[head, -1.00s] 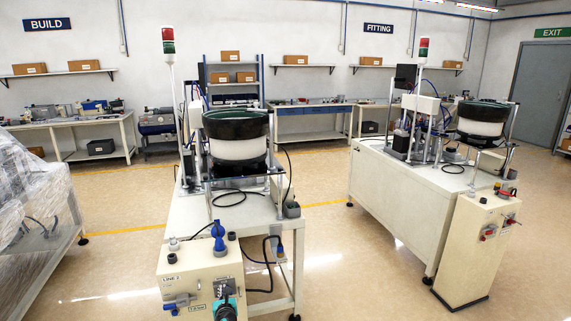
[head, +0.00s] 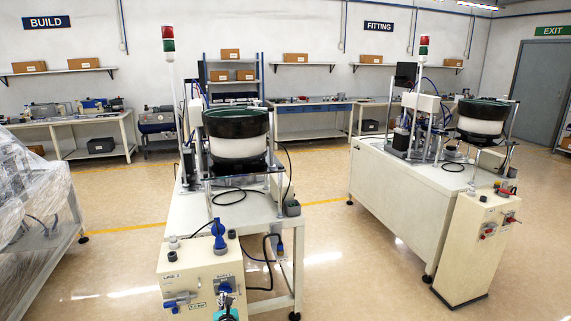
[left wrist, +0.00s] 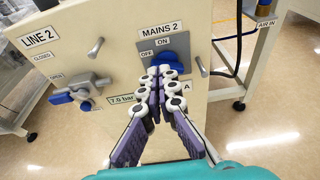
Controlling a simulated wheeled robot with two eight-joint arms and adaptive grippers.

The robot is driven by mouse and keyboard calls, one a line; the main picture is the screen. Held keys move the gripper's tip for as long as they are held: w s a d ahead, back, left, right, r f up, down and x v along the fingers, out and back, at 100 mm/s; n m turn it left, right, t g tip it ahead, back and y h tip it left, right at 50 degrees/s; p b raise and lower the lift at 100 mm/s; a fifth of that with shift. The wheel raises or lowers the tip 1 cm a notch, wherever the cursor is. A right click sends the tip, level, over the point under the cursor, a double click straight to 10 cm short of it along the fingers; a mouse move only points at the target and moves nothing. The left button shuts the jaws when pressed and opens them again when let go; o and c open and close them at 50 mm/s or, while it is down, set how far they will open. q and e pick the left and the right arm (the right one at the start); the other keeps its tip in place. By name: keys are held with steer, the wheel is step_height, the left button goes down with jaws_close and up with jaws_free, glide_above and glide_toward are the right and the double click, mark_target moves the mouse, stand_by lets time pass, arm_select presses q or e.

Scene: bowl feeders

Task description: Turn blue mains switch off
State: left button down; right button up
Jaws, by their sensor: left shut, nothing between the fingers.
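The blue mains switch (left wrist: 183,60) is on the sloping panel under the "MAINS 2" label, with ON and OFF marks beside it. In the head view the blue switch (head: 225,288) shows at the lower right of the cream box. My left gripper (left wrist: 167,72) is shut and empty; its fingertips are in front of the switch and cover part of it. I cannot tell the handle's exact position or whether the fingertips touch it. In the head view my left gripper (head: 228,315) is just below the switch, at the bottom edge. My right gripper is not in view.
A blue-handled valve (left wrist: 76,94) with OPEN and CLOSED labels is left of the switch. A blue knob (head: 219,236) stands on the box top. A second feeder's box (head: 470,245) stands to the right, with open floor between.

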arm_select(q)
steer(key=shift+w+a+r+n+t+h, duration=0.15)
steer(key=shift+w+a+n+h, duration=0.2)
steer(key=shift+w+n, duration=0.55)
steer(key=shift+w+a+f+n+t+h, duration=0.1)
steer(key=shift+w+a+n+h, duration=0.15)
steer(key=shift+w+a+n, duration=0.45)
steer(key=shift+w+a+r+n+t+h, duration=0.1)
steer(key=shift+w+a+n+t+h, duration=0.15)
steer(key=shift+w+n, duration=0.75)
steer(key=shift+w+d+f, duration=0.25)
steer(key=shift+f, duration=0.4)
steer(key=shift+s+a+f, duration=0.1)
steer(key=shift+a+f, duration=0.1)
steer(key=shift+a, duration=0.25)
steer(key=shift+r, duration=0.1)
steer(key=shift+s+a+r, duration=0.1)
steer(key=shift+a+r, duration=0.1)
steer(key=shift+r, duration=0.05)
steer(key=f+v, duration=0.1)
steer(key=v, duration=0.5)
steer(key=shift+d, duration=0.4)
